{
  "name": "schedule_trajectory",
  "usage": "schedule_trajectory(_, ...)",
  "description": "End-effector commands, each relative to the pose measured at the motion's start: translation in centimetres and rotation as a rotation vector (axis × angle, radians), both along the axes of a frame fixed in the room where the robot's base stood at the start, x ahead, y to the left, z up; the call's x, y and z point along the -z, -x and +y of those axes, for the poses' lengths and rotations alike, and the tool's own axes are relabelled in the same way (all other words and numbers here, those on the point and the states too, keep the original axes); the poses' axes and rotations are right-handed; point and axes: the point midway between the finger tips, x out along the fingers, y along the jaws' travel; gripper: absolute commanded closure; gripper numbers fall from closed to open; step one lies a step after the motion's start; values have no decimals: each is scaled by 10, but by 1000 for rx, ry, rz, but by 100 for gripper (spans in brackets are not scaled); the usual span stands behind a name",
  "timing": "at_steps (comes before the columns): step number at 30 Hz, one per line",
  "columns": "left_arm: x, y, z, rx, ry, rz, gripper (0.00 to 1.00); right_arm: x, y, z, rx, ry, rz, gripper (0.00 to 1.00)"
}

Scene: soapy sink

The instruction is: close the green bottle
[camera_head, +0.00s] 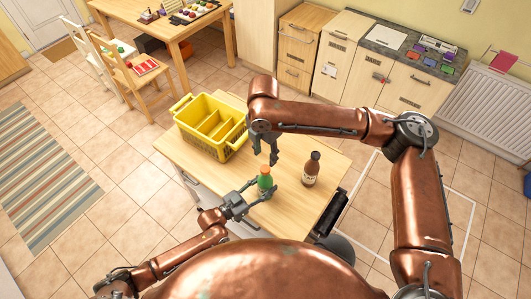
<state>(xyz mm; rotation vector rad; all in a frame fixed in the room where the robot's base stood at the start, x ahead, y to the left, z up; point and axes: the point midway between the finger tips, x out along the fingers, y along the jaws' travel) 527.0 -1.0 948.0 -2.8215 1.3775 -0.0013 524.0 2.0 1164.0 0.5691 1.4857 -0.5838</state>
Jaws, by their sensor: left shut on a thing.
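The green bottle (264,183) stands upright on the small wooden table, with an orange-red part at its top. My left gripper (263,190) is shut on its body from the lower left. My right gripper (266,157) hangs just above the bottle's top, fingers pointing down and apart, with nothing visible between them. Whether the orange-red part is a cap seated on the neck is too small to tell.
A brown bottle (311,170) with a pale label stands upright to the right on the same table (290,215). A yellow divided crate (211,125) sits at the table's back left. Bare tabletop lies between the crate and the green bottle.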

Motion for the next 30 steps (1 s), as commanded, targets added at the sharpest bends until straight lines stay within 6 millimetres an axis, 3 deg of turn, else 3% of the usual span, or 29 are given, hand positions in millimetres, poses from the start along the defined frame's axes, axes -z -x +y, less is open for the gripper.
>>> schedule_trajectory(6,1,0,0,0,-1,1,100,-1,0,0,-107,-10,1,60)
schedule_trajectory(17,1,0,0,0,-1,1,100,0,0,0,-111,-10,1,60)
schedule_trajectory(20,1,0,0,0,-1,1,100,7,0,0,-110,-10,2,60)
schedule_trajectory(30,0,0,0,0,-1,1,100,57,1,-1,-109,-9,4,60)
